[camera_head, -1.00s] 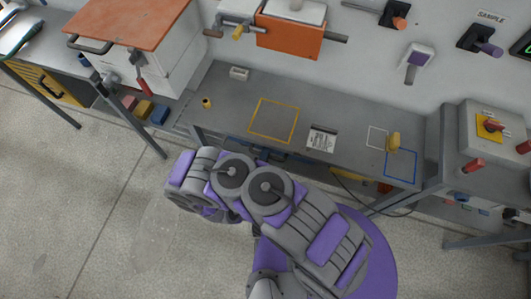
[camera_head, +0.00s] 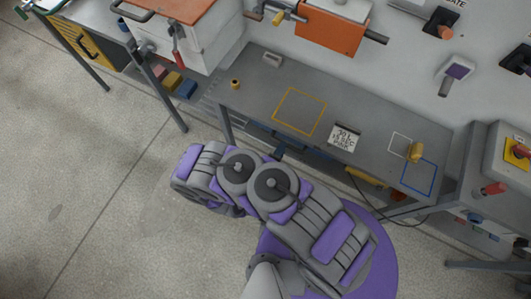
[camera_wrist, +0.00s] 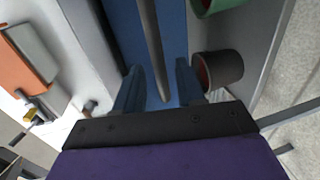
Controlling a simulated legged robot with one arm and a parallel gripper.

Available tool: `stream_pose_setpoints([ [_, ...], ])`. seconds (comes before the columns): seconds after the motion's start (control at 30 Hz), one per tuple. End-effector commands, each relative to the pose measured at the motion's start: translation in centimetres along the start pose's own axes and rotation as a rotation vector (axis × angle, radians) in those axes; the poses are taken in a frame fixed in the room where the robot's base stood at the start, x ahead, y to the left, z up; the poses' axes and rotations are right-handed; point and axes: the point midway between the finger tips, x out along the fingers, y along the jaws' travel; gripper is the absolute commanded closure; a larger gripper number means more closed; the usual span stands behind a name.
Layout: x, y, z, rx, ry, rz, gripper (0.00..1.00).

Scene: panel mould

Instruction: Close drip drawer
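A blue front (camera_wrist: 120,25), seemingly the drip drawer, fills the middle of the wrist view, with a dark bar handle (camera_wrist: 150,45) across it. In the head view a blue strip (camera_head: 292,144) shows under the front edge of the grey table (camera_head: 345,105). How far the drawer stands out is hidden. My gripper (camera_wrist: 158,68) has its two fingers apart, one on each side of the bar. Whether they touch it I cannot tell. In the head view my arm reaches toward the table's front edge and hides most of the gripper.
A dark cup with a red inside (camera_wrist: 218,70) and a green round thing (camera_wrist: 205,5) are right of the gripper in the wrist view. A yellow knob (camera_head: 416,151) and a printed card (camera_head: 344,138) are on the table. Open floor (camera_head: 90,190) lies left.

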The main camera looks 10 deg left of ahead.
Motion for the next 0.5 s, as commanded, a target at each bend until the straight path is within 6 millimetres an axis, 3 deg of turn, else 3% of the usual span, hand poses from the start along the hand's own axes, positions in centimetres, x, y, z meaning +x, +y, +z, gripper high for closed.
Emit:
stream_pose_setpoints([
  [0.5,-7.1,0.1,-0.1,0.002,0.006,0.000,0.62],
])
